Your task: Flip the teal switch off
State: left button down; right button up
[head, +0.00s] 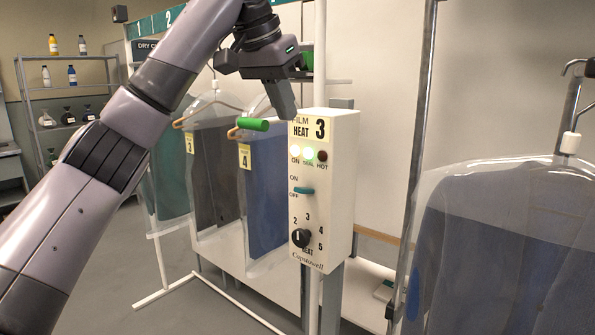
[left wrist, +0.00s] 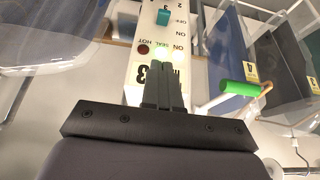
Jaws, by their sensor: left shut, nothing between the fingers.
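The teal switch (head: 303,190) sticks out from the front of a white control box (head: 343,180), between its ON and OFF labels. I cannot tell for sure which way it is set. The ON lamp (head: 295,150) and the green SEAL lamp (head: 308,154) glow; the HOT lamp is dark. My left gripper (head: 284,112) is shut and empty, at the box's upper left, above the switch. In the left wrist view its fingertips (left wrist: 160,68) lie over the box's top label, with the teal switch (left wrist: 162,17) beyond them. My right gripper is not in view.
A black heat knob (head: 300,237) sits below the switch. Bagged garments (head: 265,190) hang left of the box, with a green-covered hanger part (head: 252,124) near my gripper. Another bagged garment (head: 500,240) hangs at the right. A shelf with bottles (head: 70,90) stands far left.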

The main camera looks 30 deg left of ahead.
pick_arm(q)
send_over(303, 188)
jog(key=f, duration=0.8)
jog(key=shift+s+a+f, duration=0.1)
jog(key=shift+s+f, duration=0.2)
jog(key=shift+s, duration=0.05)
notch_tip(303, 188, down, 2)
jog(key=shift+s+f, duration=0.1)
jog(key=shift+s, duration=0.05)
jog(key=shift+s+f, duration=0.2)
jog(key=shift+f, duration=0.3)
jog(key=shift+s+f, duration=0.15)
jog(key=shift+f, duration=0.35)
